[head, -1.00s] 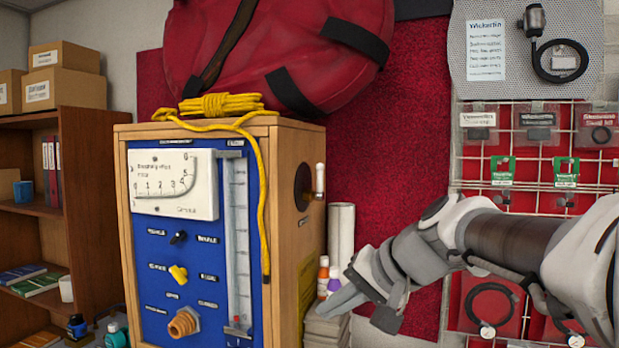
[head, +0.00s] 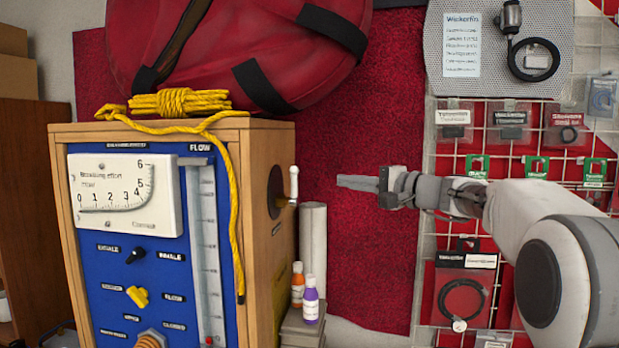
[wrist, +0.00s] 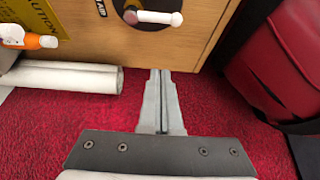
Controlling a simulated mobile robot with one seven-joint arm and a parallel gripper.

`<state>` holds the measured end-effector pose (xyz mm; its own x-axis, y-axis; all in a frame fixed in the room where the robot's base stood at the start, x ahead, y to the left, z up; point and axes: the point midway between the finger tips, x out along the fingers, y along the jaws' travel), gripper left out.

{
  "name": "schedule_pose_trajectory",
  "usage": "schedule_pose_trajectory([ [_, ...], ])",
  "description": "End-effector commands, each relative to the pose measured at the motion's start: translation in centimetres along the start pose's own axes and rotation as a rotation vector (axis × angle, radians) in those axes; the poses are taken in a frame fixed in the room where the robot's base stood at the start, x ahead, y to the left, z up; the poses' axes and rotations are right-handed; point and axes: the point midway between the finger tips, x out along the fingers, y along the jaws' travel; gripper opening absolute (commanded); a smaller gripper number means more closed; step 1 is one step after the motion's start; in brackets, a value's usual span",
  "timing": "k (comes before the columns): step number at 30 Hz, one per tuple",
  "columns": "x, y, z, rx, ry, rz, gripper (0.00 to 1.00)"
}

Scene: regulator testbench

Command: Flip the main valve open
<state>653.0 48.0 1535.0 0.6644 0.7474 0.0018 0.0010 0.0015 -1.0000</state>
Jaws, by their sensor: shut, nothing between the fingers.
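The side valve on the wooden test bench (head: 265,150) has a black round plate (head: 277,192) and a white lever handle (head: 293,183). In the head view the handle stands upright. In the wrist view the handle (wrist: 157,17) shows at the top centre, lying across the picture beside a partly cut-off label. My gripper (head: 340,182) is right of the handle at about its height, pointing left at the bench side, with a gap between. In the wrist view the shut fingertips (wrist: 160,72) are just below the bench edge, empty and apart from the handle.
Blue front panel (head: 165,270) carries a gauge, black knob and yellow knob (head: 138,296). Yellow rope (head: 180,102) hangs over the bench. A red bag (head: 240,50) is above. A parts rack is at right.

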Motion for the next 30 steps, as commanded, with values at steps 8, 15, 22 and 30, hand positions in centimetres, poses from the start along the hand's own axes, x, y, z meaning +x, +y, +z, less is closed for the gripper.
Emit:
schedule_pose_trajectory([
  [8, 0.1, 0.0, 0.1, 0.000, -0.001, 0.001, 0.00],
  [15, 2.5, -0.2, 0.2, 0.002, -0.005, 0.002, 0.00],
  [22, 7.5, -0.3, 0.2, 0.002, -0.005, 0.002, 0.00],
  [30, 9.5, -0.1, 1.7, 0.000, -0.001, 0.003, 0.00],
])
